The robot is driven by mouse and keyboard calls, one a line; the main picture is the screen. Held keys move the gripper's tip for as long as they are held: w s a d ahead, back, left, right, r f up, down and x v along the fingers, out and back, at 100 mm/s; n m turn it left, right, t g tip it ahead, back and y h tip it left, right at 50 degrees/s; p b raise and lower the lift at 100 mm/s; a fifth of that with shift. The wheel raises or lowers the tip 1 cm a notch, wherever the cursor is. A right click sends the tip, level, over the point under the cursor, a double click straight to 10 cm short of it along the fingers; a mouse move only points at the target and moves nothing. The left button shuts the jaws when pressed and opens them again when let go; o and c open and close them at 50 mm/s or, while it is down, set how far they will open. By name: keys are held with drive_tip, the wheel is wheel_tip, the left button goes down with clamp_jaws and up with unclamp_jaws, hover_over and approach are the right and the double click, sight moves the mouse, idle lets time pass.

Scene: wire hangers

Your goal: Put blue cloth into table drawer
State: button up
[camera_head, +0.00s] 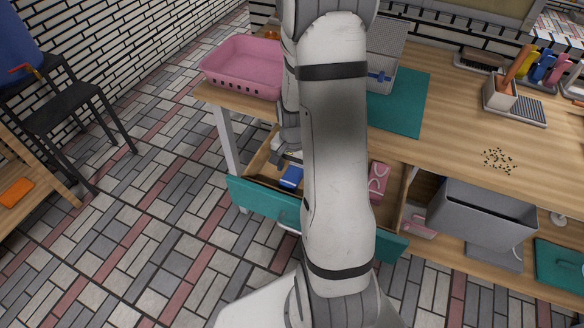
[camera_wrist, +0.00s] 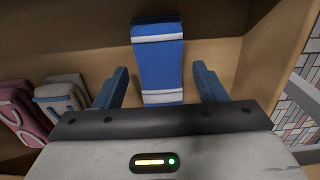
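The table drawer with a teal front (camera_head: 262,203) is pulled open. The blue cloth (camera_head: 291,177), folded with white stripes, is inside the drawer on its left side. In the wrist view the blue cloth (camera_wrist: 157,66) lies between and beyond my fingertips, with gaps on both sides. My gripper (camera_wrist: 158,85) is open and empty, with its blue fingers spread. In the head view my gripper is at the drawer, mostly hidden behind my arm, which also covers the drawer's middle.
A pink folded cloth (camera_wrist: 20,112) and a white-grey folded cloth (camera_wrist: 62,97) lie in the drawer. A pink basket (camera_head: 245,68) and a teal mat (camera_head: 405,105) are on the tabletop. A grey bin (camera_head: 480,220) stands on the shelf right of the drawer.

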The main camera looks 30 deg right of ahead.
sight(293, 173)
drive_tip(key=shift+r+p, duration=0.55)
drive_tip(key=shift+r, duration=0.1)
wheel_tip(293, 173, up, 11)
drive_tip(key=p, duration=0.1)
drive_tip(key=s+a+r+n+t, duration=0.1)
drive_tip(key=s+a+r+n, duration=0.4)
drive_tip(key=s+a+r, duration=0.1)
drive_tip(key=s+a+r+n+t, duration=0.1)
drive_tip(key=s+a+r+n, duration=0.4)
drive_tip(key=s+a+r, duration=0.1)
drive_tip(key=shift+a+r, duration=0.15)
drive_tip(key=shift+a, duration=0.25)
drive_tip(key=shift+t, duration=0.3)
drive_tip(key=p+v, duration=0.2)
drive_tip(key=w+p+v, duration=0.1)
drive_tip(key=p+v, duration=0.2)
drive_tip(key=shift+r, duration=0.25)
